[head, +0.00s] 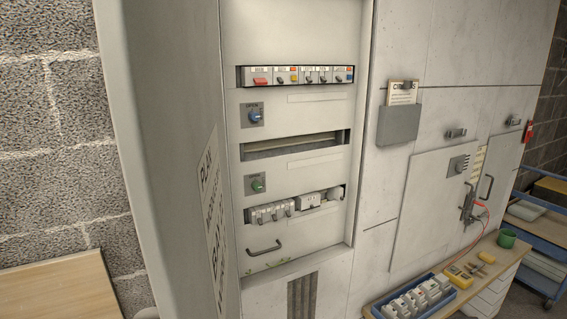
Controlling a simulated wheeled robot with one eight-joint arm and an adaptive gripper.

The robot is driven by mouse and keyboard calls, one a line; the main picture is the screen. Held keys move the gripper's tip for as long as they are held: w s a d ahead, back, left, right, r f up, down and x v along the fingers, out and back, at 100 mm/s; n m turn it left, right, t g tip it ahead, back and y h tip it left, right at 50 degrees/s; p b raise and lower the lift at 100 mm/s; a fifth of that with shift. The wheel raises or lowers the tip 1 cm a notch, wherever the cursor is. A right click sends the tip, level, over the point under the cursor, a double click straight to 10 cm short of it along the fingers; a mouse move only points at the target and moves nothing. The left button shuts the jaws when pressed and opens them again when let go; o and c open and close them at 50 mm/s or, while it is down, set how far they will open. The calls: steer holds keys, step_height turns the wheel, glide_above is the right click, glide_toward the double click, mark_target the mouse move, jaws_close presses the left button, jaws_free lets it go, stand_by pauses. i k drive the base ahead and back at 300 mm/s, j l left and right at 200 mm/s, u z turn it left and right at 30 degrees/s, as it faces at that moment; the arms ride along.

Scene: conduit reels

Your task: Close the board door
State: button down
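The board (299,118) stands in the middle of the head view with its front uncovered. Its panel shows a row of breakers at the top, a blue rotary switch, an empty slot, a green rotary switch and a lower row of breakers and sockets. The board door (165,130) appears to be the large pale panel on the left, swung open toward me. A white sheet with black lettering (212,200) is on its face. The door's lower end is cut off by the frame. My gripper is not in view.
A wooden surface (60,293) is at the lower left by the block wall. At right are a grey document holder (399,124), a smaller closed hatch (437,200), a bench with a blue bin (415,304) and green mug (507,238), and a blue cart (540,237).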

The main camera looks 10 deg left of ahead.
mark_target(161, 59)
steer(key=k+j, duration=0.25)
steer(key=k+j+u, duration=0.1)
steer(key=k+j, duration=0.15)
steer(key=j, duration=0.2)
steer(key=k+j, duration=0.25)
steer(key=j, duration=0.35)
steer(key=i+j, duration=0.1)
steer(key=j, duration=0.2)
steer(key=k+j+u, duration=0.35)
steer(key=k+l, duration=0.05)
